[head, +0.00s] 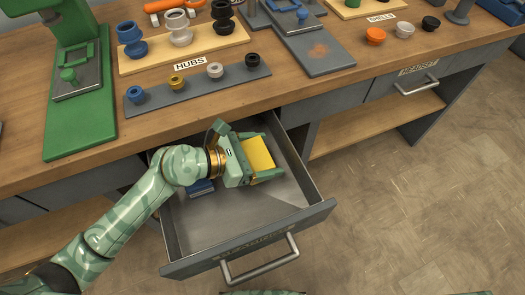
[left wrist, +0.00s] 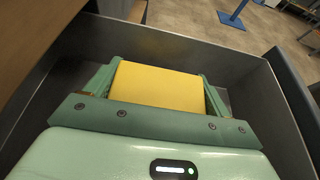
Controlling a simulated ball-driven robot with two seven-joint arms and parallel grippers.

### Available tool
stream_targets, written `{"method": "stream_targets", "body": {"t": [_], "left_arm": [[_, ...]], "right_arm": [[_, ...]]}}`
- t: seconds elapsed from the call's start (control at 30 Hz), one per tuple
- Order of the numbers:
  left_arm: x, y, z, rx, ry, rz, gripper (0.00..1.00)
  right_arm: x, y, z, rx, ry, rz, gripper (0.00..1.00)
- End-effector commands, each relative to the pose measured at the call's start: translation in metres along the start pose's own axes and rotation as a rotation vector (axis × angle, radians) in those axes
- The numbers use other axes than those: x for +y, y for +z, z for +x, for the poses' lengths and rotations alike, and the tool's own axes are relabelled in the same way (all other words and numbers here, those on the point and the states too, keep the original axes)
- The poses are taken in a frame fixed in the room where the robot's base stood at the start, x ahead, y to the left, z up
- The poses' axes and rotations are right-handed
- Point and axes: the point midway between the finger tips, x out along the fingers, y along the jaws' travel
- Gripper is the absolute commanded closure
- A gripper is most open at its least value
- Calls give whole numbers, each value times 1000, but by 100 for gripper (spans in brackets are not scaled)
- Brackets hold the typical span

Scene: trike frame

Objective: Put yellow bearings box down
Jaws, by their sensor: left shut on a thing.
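The yellow bearings box (head: 257,153) is between the fingers of my left gripper (head: 262,160), over the open drawer (head: 232,215). In the left wrist view the yellow box (left wrist: 157,86) fills the space between the two green fingers of the left gripper (left wrist: 157,92), which is shut on it. The grey drawer walls (left wrist: 230,60) surround the gripper and box there. I cannot tell whether the box touches the drawer floor. A blue thing (head: 201,187) lies in the drawer, partly hidden under my left gripper. My right gripper does not show.
The wooden bench top (head: 110,150) lies behind the open drawer. It holds a hubs tray (head: 185,48), a grey rail of small rings (head: 198,84) and a green press (head: 80,110). The front of the drawer floor is bare. Floor (head: 420,210) is clear at right.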

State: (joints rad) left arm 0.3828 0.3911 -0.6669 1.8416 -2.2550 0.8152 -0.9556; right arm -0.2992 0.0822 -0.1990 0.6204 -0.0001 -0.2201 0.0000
Motion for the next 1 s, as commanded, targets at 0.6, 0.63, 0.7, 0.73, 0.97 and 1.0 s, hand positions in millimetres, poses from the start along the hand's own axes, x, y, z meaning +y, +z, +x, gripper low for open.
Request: {"method": "stream_targets", "body": {"t": [0.6,0.63,0.7,0.73,0.97,1.0], "left_arm": [[0,-7,3,0,-1,-1,0],[0,-7,3,0,0,-1,0],[0,-3,1,-1,0,0,0],[0,0,0,-1,0,1,0],[0,6,-45,4,2,3,0],[0,6,-55,5,3,3,0]], "right_arm": [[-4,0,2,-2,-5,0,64],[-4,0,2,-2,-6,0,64],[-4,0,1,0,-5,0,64],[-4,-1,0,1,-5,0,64],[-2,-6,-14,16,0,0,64],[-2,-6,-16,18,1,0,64]]}}
